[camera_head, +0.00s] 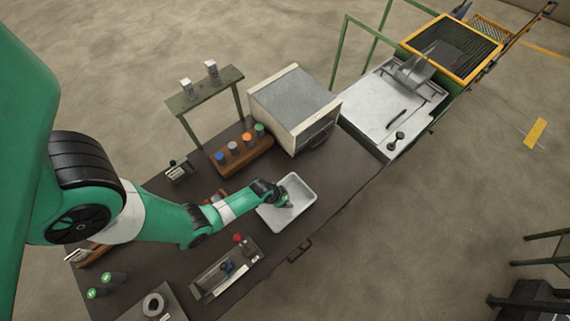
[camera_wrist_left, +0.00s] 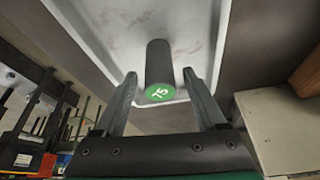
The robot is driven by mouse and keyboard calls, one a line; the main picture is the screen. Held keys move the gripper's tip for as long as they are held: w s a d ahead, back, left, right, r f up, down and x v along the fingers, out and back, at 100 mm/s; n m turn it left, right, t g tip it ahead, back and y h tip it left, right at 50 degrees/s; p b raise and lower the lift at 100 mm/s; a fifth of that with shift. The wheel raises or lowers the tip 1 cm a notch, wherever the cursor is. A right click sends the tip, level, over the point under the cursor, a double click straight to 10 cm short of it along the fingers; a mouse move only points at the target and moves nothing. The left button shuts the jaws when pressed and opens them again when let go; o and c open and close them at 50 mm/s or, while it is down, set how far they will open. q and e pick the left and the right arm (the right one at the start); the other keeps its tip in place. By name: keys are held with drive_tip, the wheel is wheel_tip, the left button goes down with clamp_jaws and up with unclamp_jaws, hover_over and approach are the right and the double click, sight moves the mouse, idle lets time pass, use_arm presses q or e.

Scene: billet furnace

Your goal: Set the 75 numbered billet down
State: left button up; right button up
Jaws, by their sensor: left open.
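The 75 billet (camera_wrist_left: 160,62) is a dark cylinder with a green end face marked 75. In the left wrist view it lies on the white tray (camera_wrist_left: 95,22), its numbered end toward me. In the head view the same tray (camera_head: 301,187) sits on the dark bench, and my gripper mostly hides the billet. My left gripper (camera_head: 285,199) is over the tray. In the left wrist view its fingers (camera_wrist_left: 160,75) are spread either side of the billet, with gaps showing on both sides. My right gripper is not in view.
A wooden block (camera_head: 245,155) with several coloured-topped pieces and a box furnace (camera_head: 295,104) stand behind the tray. A long metal holder (camera_head: 226,273) lies in front. Two green-ended billets (camera_head: 106,286) are at lower left. The bench's right part (camera_head: 352,165) is clear.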

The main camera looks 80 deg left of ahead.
use_arm(q)
drive_tip(key=shift+r+p, duration=0.3)
drive_tip(key=shift+r, duration=0.05)
drive_tip(key=p+v, duration=0.6)
drive_tip(key=v, duration=0.5)
drive_tip(key=shift+s+r, duration=0.25)
drive_tip(key=shift+w, duration=0.1)
